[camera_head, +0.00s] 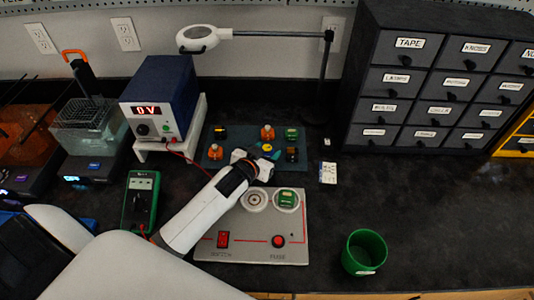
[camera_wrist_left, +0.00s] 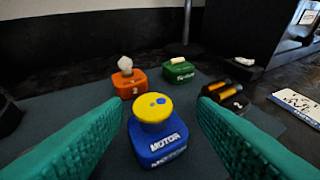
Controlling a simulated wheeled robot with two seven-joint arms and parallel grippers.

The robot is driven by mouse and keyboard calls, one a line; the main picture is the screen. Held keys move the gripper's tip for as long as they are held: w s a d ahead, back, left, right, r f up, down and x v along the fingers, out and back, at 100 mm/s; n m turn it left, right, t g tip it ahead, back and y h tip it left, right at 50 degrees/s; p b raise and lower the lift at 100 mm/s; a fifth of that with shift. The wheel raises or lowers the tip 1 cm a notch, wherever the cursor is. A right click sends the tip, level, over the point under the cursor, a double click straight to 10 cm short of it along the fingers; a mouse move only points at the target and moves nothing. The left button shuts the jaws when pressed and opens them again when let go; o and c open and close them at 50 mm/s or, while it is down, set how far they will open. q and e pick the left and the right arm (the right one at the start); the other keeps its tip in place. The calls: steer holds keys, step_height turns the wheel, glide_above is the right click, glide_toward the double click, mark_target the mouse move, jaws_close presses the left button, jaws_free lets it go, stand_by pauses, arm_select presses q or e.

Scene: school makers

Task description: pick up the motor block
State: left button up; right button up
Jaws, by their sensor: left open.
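The motor block (camera_wrist_left: 160,143) is blue with white MOTOR lettering and a yellow disc on top. It stands upright on the dark mat (camera_head: 240,137); in the head view its yellow top (camera_head: 267,147) shows just beyond my gripper. My left gripper (camera_head: 262,156) is open, with its teal fingers on either side of the motor block in the left wrist view. The block sits between and ahead of the fingers, and I cannot tell if either touches it. My right gripper is not in view.
Close around stand an orange block with a bulb (camera_wrist_left: 128,80), a green block (camera_wrist_left: 179,70) and a dark block with orange cylinders (camera_wrist_left: 225,95). A grey board (camera_head: 215,245) lies under my left arm. A green cup (camera_head: 365,252) stands right; a drawer cabinet (camera_head: 430,80) stands behind.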

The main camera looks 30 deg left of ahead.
arm_select(q)
steer(key=x, duration=0.2)
steer(key=shift+w+f, duration=0.15)
steer(key=shift+w, duration=0.05)
steer(key=shift+s, duration=0.1)
steer(key=c, duration=0.8)
steer(key=shift+c, duration=0.5)
steer(key=shift+f, duration=0.1)
